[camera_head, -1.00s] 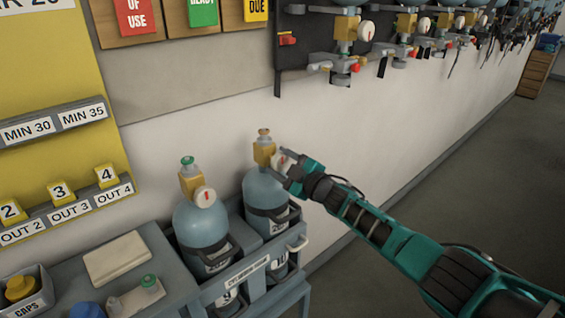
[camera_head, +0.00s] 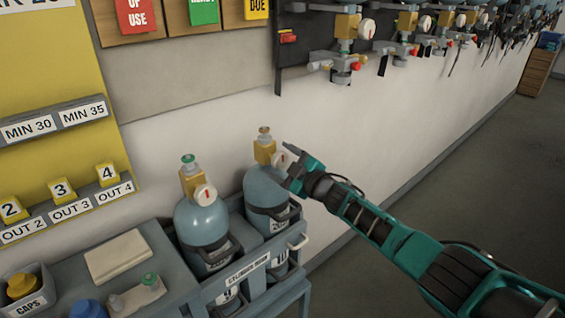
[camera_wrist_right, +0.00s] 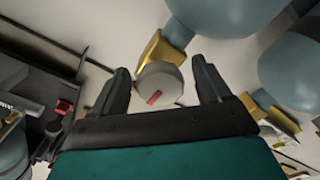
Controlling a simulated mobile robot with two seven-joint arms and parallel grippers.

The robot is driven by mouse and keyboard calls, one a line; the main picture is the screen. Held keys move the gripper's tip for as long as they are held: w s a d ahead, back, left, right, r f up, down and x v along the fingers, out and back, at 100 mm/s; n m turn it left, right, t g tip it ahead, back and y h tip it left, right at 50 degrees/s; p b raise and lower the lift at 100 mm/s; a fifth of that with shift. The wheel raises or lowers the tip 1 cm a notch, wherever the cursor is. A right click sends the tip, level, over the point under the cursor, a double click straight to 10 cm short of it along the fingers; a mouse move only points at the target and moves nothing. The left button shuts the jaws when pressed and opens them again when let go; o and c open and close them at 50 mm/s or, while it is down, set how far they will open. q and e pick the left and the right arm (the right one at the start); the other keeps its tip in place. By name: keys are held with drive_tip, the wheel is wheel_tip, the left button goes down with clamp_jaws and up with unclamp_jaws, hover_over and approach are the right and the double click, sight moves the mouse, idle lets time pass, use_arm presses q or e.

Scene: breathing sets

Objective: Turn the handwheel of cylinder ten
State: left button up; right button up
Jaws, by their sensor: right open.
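My left gripper is not in view.
A side table (camera_head: 75,260) holds a pad and small parts. Breathing sets (camera_head: 345,45) hang on the wall above. The floor at right is clear.

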drive_tip(key=shift+d, duration=0.1)
drive_tip(key=shift+s+d, duration=0.35)
drive_tip(key=v, duration=1.1)
drive_tip(key=shift+s, duration=0.4)
drive_tip(key=shift+d, duration=0.1)
drive_tip(key=s+a+f+m+h, duration=0.2)
drive_tip(key=s+f+m+h, duration=0.2)
drive_tip(key=s+f+m, duration=0.65)
drive_tip(key=s+d+f+m+g+h, duration=0.1)
drive_tip(key=s+d+f+g+h, duration=0.1)
drive_tip(key=s, duration=0.7)
drive_tip(key=s+d+f+m+g+h, duration=0.1)
drive_tip(key=s+d+f+m+h, duration=0.1)
drive_tip(key=s+d+f, duration=0.2)
drive_tip(key=s+f, duration=0.3)
drive_tip(key=s, duration=0.3)
drive_tip(key=shift+s+d+f+g+h, duration=0.25)
drive_tip(key=shift+s+g+h, duration=0.05)
drive_tip(key=shift+s+g, duration=0.1)
